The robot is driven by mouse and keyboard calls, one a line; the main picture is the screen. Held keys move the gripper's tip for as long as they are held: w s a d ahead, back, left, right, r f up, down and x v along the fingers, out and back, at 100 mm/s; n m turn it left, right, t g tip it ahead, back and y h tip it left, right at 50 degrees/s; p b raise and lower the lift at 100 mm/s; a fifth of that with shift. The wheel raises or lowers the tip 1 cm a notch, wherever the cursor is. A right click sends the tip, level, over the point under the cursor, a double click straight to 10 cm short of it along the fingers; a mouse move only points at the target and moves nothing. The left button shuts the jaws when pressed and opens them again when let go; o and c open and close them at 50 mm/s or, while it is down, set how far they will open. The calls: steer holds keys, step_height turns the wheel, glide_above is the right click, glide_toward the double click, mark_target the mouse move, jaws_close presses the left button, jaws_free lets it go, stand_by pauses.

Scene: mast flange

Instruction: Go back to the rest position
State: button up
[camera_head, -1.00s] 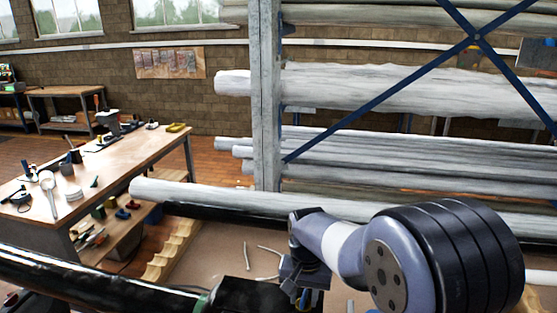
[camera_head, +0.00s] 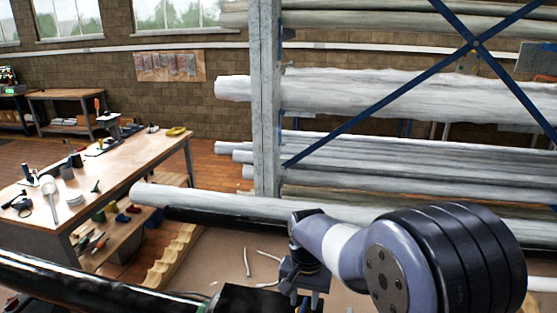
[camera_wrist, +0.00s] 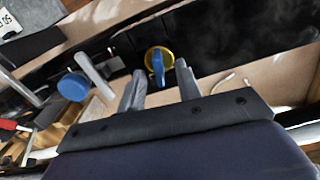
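My gripper (camera_wrist: 160,74) shows in the wrist view with its two grey fingers apart and nothing seen held between them. In the head view my gripper (camera_head: 308,298) hangs at the lower middle, below the grey and white arm links. A round yellow piece with a blue part (camera_wrist: 158,60) lies beyond the fingertips in the wrist view, against a black surface. I cannot tell how far below the fingers it is.
A long black pipe (camera_head: 90,285) crosses the lower left. A rack post (camera_head: 265,110) and stacked grey pipes (camera_head: 400,95) stand behind my arm. A workbench (camera_head: 120,165) with tools is at left. A blue round-headed piece (camera_wrist: 73,87) lies left of the fingers.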

step_height(320, 180, down, 3)
steer(key=shift+s+r+b, duration=0.1)
steer(key=shift+r+b, duration=0.1)
steer(key=shift+b, duration=0.5)
steer(key=shift+r+n, duration=0.25)
steer(key=shift+n, duration=0.25)
steer(key=n, duration=0.3)
steer(key=shift+n, duration=0.4)
steer(key=n, duration=0.4)
steer(key=shift+n, duration=0.3)
steer(key=n+b, duration=0.1)
steer(key=n, duration=0.3)
steer(key=shift+n, duration=0.3)
steer(key=n+b, duration=0.1)
steer(key=n, duration=0.3)
steer(key=shift+n, duration=0.3)
step_height(320, 180, up, 6)
steer(key=p, duration=0.4)
steer(key=shift+r+p, duration=0.2)
steer(key=shift+p, duration=0.2)
